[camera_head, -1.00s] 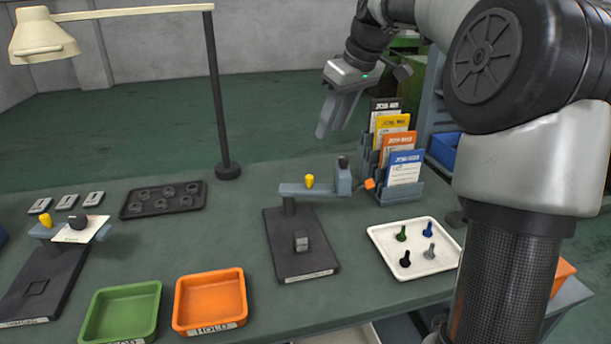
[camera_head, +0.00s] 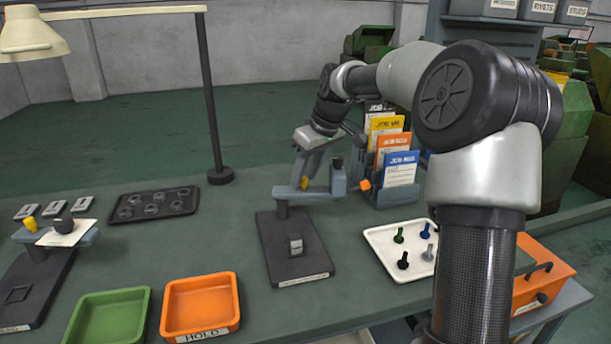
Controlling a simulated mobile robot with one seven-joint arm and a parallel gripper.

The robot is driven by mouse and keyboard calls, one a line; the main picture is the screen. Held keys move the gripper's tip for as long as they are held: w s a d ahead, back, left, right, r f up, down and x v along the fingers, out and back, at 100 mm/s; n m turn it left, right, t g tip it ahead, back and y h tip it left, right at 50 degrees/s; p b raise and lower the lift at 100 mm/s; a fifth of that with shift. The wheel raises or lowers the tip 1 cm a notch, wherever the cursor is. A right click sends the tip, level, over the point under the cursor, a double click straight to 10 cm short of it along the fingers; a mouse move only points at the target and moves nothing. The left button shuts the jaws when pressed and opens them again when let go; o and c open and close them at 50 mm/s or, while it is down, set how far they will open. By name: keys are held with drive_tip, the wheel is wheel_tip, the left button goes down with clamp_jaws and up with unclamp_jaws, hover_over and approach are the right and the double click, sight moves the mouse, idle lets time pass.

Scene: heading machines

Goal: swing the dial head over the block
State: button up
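A gauge stand with a black base (camera_head: 281,258) stands at the middle of the bench. Its blue-grey swing arm (camera_head: 318,194) sits on a post at the back of the base and points right. The dial head (camera_head: 338,180) is at the arm's right end, off to the right of the base. A small grey block (camera_head: 296,246) stands on the base, in front of the post, with nothing over it. My gripper (camera_head: 302,184) points down at the arm, beside the yellow knob (camera_head: 304,184). Whether it touches the knob, or is open, cannot be told.
A card rack (camera_head: 399,194) stands close behind the dial head, to its right. A white tray (camera_head: 380,238) with several coloured pegs lies to the right. Green (camera_head: 108,318) and orange (camera_head: 236,300) trays are in front. Another gauge stand (camera_head: 30,285), with a card on it, is at left.

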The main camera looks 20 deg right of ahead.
sight(298, 192)
clamp_jaws()
drive_tip(key=shift+s, duration=0.1)
idle(0.3)
drive_tip(key=shift+s+a+m+h, duration=0.35)
drive_tip(key=shift+s+m+h, duration=0.15)
drive_tip(key=shift+m, duration=0.7)
drive_tip(key=m, duration=0.1)
drive_tip(key=s+a+m, duration=0.1)
drive_tip(key=m+h, duration=0.1)
drive_tip(key=shift+s+a+m+t, duration=0.2)
drive_tip(key=shift+a+m+t, duration=0.1)
drive_tip(key=shift+t, duration=0.1)
drive_tip(key=shift+s+a+m+g+h, duration=0.25)
drive_tip(key=shift+a+m+h, duration=0.4)
drive_tip(key=shift+m, duration=0.85)
drive_tip(key=shift+s+a+m+g+h, duration=0.2)
drive_tip(key=shift+a+m+h, duration=0.4)
drive_tip(key=shift+m, duration=0.9)
drive_tip(key=shift+s+a+m+g+h, duration=0.25)
drive_tip(key=shift+a+m+h, duration=0.4)
drive_tip(key=shift+m, duration=0.85)
drive_tip(key=shift+a, duration=0.15)
